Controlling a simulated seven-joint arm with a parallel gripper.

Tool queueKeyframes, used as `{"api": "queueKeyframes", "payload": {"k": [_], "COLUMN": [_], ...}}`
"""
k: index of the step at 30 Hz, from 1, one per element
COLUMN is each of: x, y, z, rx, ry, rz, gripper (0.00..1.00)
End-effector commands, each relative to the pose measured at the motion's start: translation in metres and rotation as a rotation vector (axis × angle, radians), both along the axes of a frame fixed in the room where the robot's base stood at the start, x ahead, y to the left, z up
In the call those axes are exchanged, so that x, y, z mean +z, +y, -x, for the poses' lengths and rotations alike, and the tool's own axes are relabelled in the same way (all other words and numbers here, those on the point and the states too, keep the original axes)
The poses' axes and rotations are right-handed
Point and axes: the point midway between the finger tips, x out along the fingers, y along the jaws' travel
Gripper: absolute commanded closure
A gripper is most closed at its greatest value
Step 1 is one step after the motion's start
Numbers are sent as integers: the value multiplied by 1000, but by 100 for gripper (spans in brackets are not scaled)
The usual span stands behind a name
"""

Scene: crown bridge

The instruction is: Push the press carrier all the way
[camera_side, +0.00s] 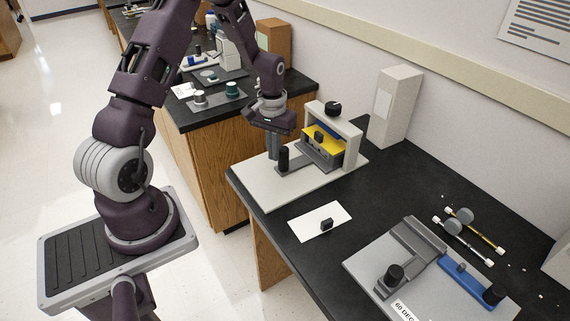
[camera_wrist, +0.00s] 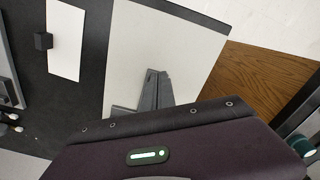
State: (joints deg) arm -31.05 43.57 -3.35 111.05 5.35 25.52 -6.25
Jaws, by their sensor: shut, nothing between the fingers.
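The press (camera_side: 346,121) stands on a white base plate (camera_side: 262,188) near the bench's left end. It has a pale arch frame with a black knob on top. The press carrier (camera_side: 318,157) is grey; a yellow block with a small black knob (camera_side: 319,137) shows above it, and it sticks out of the arch's front. A grey bar with an upright black post (camera_side: 284,159) extends from it to the left. My gripper (camera_side: 273,157) points down, shut and empty, just left of the post; a gap cannot be judged. In the wrist view, its fingers (camera_wrist: 158,78) are together over the white plate.
A white card (camera_side: 308,222) with a small black block (camera_side: 326,225) lies in front. A grey fixture (camera_side: 362,263) with a blue slide stands at right. A tall pale box (camera_side: 396,105) stands behind the press. Dark bench top between them is clear.

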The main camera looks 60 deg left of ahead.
Motion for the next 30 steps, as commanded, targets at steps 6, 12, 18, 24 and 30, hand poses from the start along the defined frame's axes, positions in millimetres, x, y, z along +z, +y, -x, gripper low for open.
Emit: {"api": "queueKeyframes", "payload": {"k": [6, 12, 18, 24, 30], "x": [0, 0, 0, 0, 6], "y": [0, 0, 0, 0, 0], "z": [-7, -13, -14, -4, 0], "rx": [-1, -1, 0, 0, 0], "ry": [-2, -1, 1, 0, -2], "rz": [-1, -1, -1, 0, -1], "gripper": [100, 100, 100, 100, 100]}}
